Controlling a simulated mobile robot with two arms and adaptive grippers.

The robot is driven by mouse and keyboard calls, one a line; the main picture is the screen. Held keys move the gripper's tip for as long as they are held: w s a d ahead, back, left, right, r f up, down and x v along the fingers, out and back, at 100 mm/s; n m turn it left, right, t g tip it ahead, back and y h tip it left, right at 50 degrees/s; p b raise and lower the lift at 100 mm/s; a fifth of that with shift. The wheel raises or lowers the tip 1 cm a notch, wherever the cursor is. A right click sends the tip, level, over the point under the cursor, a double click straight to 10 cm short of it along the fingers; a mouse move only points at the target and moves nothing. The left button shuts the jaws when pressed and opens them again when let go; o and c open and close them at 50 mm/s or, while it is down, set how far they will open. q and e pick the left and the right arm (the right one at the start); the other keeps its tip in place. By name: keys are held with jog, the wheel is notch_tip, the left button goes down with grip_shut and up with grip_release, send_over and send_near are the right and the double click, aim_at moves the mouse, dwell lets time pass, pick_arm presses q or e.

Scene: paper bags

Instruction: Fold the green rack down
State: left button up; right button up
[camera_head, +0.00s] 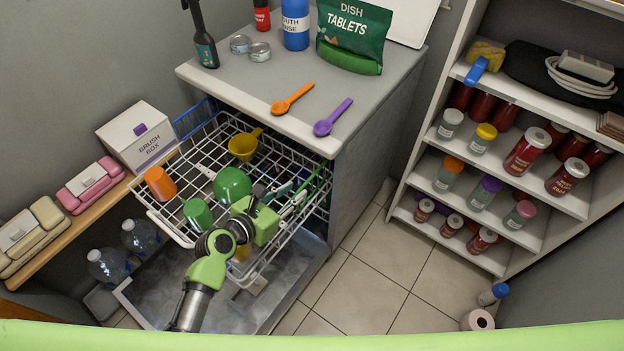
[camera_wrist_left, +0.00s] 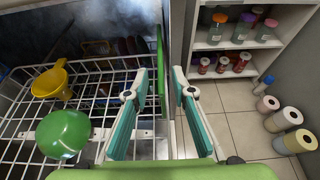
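The green rack (camera_head: 318,185) is a thin green wire flap along the right side of the white dish basket (camera_head: 160,215). It stands upright, seen nearly edge-on in the left wrist view (camera_wrist_left: 161,62). My left gripper (camera_head: 291,198) is at the basket's right side, close to the green rack. In the left wrist view, its teal fingers (camera_wrist_left: 160,75) are spread apart, with the green rack's edge showing between and beyond them. I cannot tell whether a finger touches it. My right gripper is not in view.
The counter (camera_head: 230,85) is behind. Open floor (camera_head: 375,285) separates the basket from the jar shelf (camera_head: 520,185).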

aim_at(307, 183)
pick_arm(q)
jog(key=b+x, duration=0.1)
jog(key=x, duration=0.8)
jog(key=shift+w+d+f+b, duration=0.15)
jog(key=shift+w+d+b, duration=0.1)
jog(key=shift+b, duration=0.15)
grip_shut()
